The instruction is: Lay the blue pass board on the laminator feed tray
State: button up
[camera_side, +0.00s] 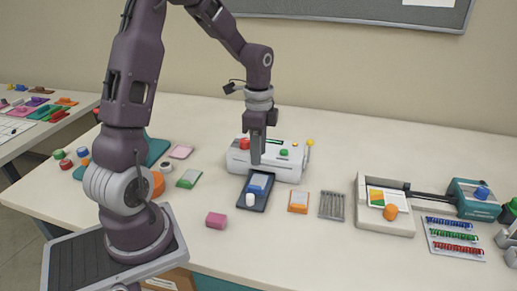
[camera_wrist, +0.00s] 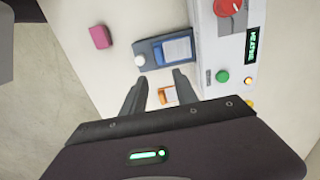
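The blue pass board (camera_side: 259,182), with a pale face, lies on the dark blue feed tray (camera_side: 243,202) in front of the white laminator (camera_side: 278,170). In the wrist view the board (camera_wrist: 177,49) lies at the laminator end of the tray (camera_wrist: 150,48), beside the laminator (camera_wrist: 208,60). It looks flat. My gripper (camera_side: 256,160) is above the tray and laminator front, apart from the board. In the wrist view my gripper (camera_wrist: 160,76) is open, with nothing held between its fingers.
An orange-edged card (camera_side: 298,202) and a grey rack (camera_side: 332,205) lie right of the tray. A pink block (camera_side: 216,220) and a green card (camera_side: 189,178) lie left. A grey-white box (camera_side: 385,214) and bead rows (camera_side: 454,237) stand farther right. The front table middle is clear.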

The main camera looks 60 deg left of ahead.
jog(key=s+d+r+n+t+y, duration=0.1)
jog(key=s+d+r+n+t, duration=0.3)
jog(key=s+d+r, duration=0.8)
jog(key=s+d+r+n+t+h, duration=0.1)
jog(key=s+d+r+n, duration=0.1)
jog(key=s+n, duration=0.3)
jog(key=shift+s+d+r+t, duration=0.2)
jog(key=shift+s+d+t, duration=0.15)
jog(key=shift+d, duration=0.25)
